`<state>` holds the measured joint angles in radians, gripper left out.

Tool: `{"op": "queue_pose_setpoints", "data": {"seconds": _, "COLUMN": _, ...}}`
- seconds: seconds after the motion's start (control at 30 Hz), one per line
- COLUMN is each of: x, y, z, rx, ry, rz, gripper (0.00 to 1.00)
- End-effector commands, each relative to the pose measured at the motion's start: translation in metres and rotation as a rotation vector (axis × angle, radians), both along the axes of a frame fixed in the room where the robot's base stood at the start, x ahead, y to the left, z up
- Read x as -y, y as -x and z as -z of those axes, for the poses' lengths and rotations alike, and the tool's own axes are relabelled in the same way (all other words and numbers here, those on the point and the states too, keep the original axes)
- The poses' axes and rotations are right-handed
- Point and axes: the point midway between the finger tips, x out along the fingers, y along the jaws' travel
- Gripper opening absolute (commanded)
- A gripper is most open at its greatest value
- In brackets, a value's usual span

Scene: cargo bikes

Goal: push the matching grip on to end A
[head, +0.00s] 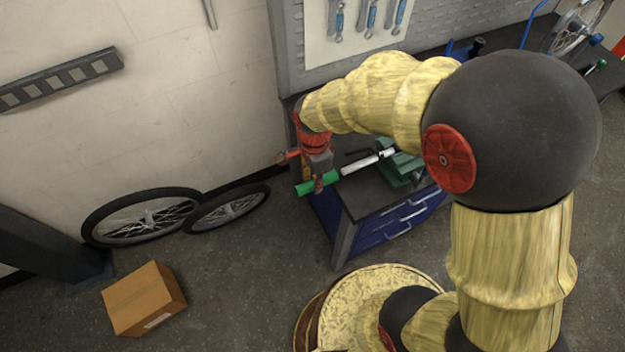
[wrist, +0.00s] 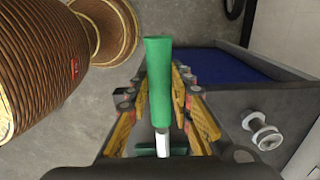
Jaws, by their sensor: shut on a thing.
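A green grip (head: 331,179) is held in my gripper (head: 317,180), past the near left end of the bench. It also shows in the wrist view (wrist: 159,80), between the orange-yellow fingers of my gripper (wrist: 164,98). A white tube (head: 367,163) sticks out to the left from a green vise (head: 402,168). The grip is in line with the tube, with its inner end at the tube's end. The tube shows white below the grip in the wrist view (wrist: 162,143). I cannot tell how far the tube goes inside the grip. No end letter is readable.
The vise sits on a dark bench top (head: 362,194) over blue drawers (head: 398,222). A pegboard with tools (head: 368,18) stands behind. Two wheels (head: 145,216) lean by the wall, and a cardboard box (head: 143,298) lies on the floor. A white spool-like part (wrist: 262,131) shows beside my gripper.

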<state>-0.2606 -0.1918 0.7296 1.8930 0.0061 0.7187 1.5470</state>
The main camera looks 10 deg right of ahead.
Motion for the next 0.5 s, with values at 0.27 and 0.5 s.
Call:
{"op": "queue_pose_setpoints", "data": {"seconds": 0.27, "x": 0.0012, "y": -0.0003, "z": -0.0002, "rx": 0.0, "ry": 0.0, "rz": 0.0, "gripper": 0.0}}
{"op": "queue_pose_setpoints", "data": {"seconds": 0.5, "x": 0.0071, "y": -0.0018, "z": -0.0008, "rx": 0.0, "ry": 0.0, "rz": 0.0, "gripper": 0.0}}
